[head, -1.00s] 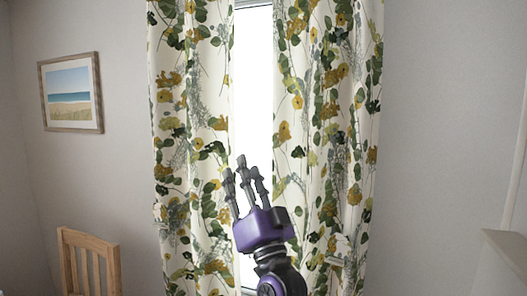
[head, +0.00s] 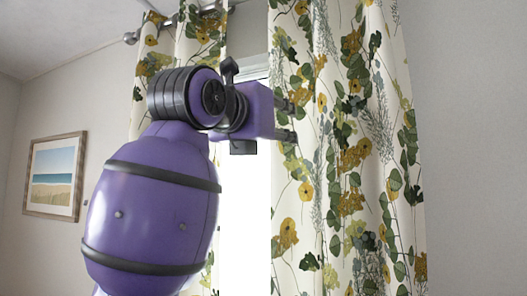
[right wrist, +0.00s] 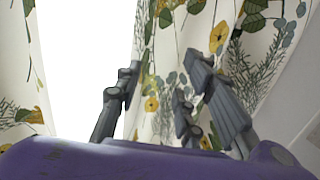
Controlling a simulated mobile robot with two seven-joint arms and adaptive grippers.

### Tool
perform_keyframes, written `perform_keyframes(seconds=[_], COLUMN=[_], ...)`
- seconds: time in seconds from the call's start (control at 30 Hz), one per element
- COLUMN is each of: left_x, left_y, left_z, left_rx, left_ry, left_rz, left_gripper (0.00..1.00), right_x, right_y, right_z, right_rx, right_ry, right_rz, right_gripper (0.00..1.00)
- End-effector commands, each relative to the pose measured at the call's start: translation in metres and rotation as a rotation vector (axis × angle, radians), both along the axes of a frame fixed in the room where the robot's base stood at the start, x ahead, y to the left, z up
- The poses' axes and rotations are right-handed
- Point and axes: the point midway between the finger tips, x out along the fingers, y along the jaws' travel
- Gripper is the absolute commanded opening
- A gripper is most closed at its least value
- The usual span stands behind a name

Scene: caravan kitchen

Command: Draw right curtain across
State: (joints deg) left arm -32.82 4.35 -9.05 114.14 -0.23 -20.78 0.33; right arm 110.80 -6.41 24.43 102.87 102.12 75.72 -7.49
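The right curtain (head: 345,150), white with green leaves and yellow flowers, hangs at the right of the bright window in the head view. It also fills the middle right of the right wrist view (right wrist: 222,45). My right gripper (head: 289,120) is raised at the curtain's left edge, high up. In the right wrist view my right gripper (right wrist: 165,85) has its fingers spread, one on the window side and the others over the curtain. I cannot tell whether they touch the cloth. My left gripper is not in view.
The left curtain (head: 205,40) hangs partly behind my right arm, below a curtain rail (head: 210,8). The bright window (head: 245,215) shows between the curtains. A framed beach picture (head: 54,177) hangs on the left wall. The wall right of the curtain is bare.

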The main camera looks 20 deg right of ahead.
Motion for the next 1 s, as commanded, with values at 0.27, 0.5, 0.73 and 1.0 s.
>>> perform_keyframes(seconds=[0.27, 0.5, 0.73, 1.0], left_x=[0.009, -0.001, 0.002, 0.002], left_y=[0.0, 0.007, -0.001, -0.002], left_z=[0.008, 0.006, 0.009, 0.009], left_rx=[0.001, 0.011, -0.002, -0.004], left_ry=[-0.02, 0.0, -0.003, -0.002], left_rz=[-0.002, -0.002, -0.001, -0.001], left_gripper=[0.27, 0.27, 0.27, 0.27], right_x=[0.018, 0.042, 0.06, 0.064], right_y=[0.003, -0.026, -0.045, -0.049], right_z=[-0.024, -0.023, -0.023, -0.025], right_rx=[0.078, 0.076, 0.075, 0.075], right_ry=[0.076, 0.075, 0.074, 0.074], right_rz=[0.068, 0.064, 0.066, 0.067], right_gripper=[0.36, 0.36, 0.36, 0.36])
